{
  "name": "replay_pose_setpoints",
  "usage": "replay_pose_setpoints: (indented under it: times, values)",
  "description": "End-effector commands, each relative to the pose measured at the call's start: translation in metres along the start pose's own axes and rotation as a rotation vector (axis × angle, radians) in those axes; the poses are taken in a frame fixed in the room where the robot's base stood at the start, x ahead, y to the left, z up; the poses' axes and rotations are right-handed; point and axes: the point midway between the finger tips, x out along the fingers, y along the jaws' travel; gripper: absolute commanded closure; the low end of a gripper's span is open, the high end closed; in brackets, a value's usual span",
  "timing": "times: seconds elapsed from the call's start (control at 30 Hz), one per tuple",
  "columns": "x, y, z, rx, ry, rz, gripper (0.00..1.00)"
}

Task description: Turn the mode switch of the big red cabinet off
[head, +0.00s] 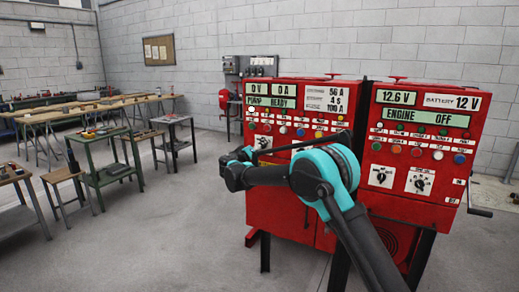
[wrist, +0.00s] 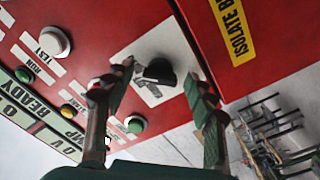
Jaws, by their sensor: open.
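The red cabinet (head: 290,215) with the "PUMP READY" display stands in the middle of the head view. Its mode switch (head: 264,142) is a black knob on a white square plate at the panel's left side. In the wrist view the black knob (wrist: 159,72) lies between the fingertips of my gripper (wrist: 158,76). The fingers are open, one on each side of the knob; I cannot tell whether either touches it. In the head view my gripper (head: 243,156) is in front of the panel's lower left, partly hidden by my own wrist.
A second red cabinet (head: 425,150) with an "ENGINE OFF" display and two knobs stands at right. In the wrist view a white button (wrist: 55,42) and a green button (wrist: 135,124) lie near the left finger. Workbenches (head: 105,165) stand at left; the floor between is clear.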

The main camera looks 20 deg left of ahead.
Motion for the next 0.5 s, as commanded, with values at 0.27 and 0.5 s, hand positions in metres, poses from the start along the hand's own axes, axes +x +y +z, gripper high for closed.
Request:
replay_pose_setpoints:
  times: [0.27,0.5]
  values:
    - [-0.0002,0.0,0.0001,0.0,0.0,0.0,0.7]
    - [-0.0003,-0.0001,0.0001,0.0,0.0,0.0,0.95]
